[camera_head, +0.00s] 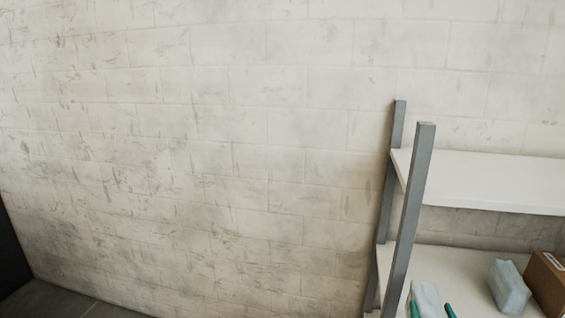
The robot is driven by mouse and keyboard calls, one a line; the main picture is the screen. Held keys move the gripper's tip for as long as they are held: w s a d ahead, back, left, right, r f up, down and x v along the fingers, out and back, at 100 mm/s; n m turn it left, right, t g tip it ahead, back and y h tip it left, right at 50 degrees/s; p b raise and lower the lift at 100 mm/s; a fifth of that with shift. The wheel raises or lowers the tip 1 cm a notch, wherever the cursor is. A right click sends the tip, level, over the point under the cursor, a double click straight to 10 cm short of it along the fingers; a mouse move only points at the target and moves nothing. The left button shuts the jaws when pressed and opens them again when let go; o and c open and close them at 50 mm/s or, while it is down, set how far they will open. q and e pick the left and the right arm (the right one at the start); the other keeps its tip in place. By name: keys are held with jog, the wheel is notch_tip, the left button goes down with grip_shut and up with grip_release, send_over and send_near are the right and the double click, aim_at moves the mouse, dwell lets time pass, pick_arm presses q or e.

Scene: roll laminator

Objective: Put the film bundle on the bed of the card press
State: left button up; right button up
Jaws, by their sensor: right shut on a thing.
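My right gripper (432,311) shows only as two teal fingertips at the bottom edge of the head view, in front of the lower shelf. It is shut on a pale blue-white bundle (427,296), which looks like the film bundle; its lower part is cut off by the picture edge. A similar pale blue block (509,287) rests on the lower shelf to the right, apart from the gripper. The card press and its bed are not in view. My left gripper is not in view.
A shelf unit with grey posts (410,205) and a white upper board (490,180) stands at the right. A brown cardboard box (547,283) sits on the lower board (455,265), beside the pale block. A bare block wall (200,140) fills the left and middle.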

jog(key=s+a+f+n+y, duration=0.1)
jog(key=s+a+n+y, duration=0.1)
jog(key=s+a, duration=1)
jog(key=s+y, duration=0.1)
jog(key=s, duration=0.3)
jog(key=shift+a, duration=0.4)
jog(key=shift+s+d, duration=0.1)
jog(key=shift+d, duration=0.1)
